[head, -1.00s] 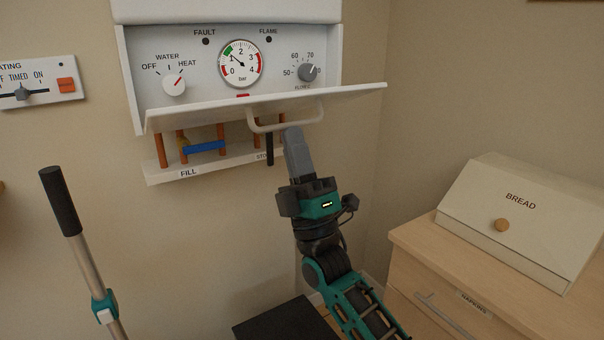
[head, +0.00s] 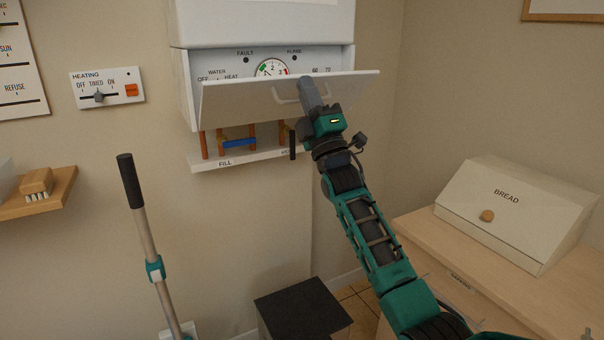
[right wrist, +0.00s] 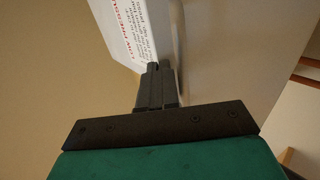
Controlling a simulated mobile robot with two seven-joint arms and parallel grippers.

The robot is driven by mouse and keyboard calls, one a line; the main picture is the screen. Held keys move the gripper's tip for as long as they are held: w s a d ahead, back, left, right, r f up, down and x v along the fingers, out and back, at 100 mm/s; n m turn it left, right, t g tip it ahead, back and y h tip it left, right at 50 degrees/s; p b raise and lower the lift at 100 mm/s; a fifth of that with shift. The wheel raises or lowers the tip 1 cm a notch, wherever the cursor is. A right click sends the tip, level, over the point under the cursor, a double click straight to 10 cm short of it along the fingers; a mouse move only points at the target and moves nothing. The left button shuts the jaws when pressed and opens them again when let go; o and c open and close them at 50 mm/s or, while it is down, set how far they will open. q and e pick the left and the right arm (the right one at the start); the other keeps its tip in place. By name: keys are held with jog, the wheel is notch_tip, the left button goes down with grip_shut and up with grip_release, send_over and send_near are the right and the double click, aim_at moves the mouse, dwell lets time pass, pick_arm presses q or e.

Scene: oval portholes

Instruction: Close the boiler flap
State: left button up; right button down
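The boiler flap (head: 250,99) is a white panel, hinged low on the boiler front. It is tilted up partway and covers the lower part of the control panel (head: 222,66); a gap stays open above it. Its pale loop handle (head: 283,100) is on the outer face. My right gripper (head: 309,88) is at the handle's right end, against or very near the flap. In the right wrist view its fingers (right wrist: 158,72) are together, with a pale bar beside them. I see no clear grip on the handle. My left gripper is out of view.
Copper pipes and a blue lever (head: 238,143) sit under the flap above a FILL ledge (head: 245,158). A bread box (head: 515,210) stands on the wooden cabinet at right. A black-gripped pole (head: 145,230) stands at left. A dark box (head: 303,310) is on the floor.

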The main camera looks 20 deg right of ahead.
jog(key=shift+x, duration=1.1)
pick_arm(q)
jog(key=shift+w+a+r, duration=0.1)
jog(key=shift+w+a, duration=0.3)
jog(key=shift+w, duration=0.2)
pick_arm(e)
jog(key=shift+x, duration=0.9)
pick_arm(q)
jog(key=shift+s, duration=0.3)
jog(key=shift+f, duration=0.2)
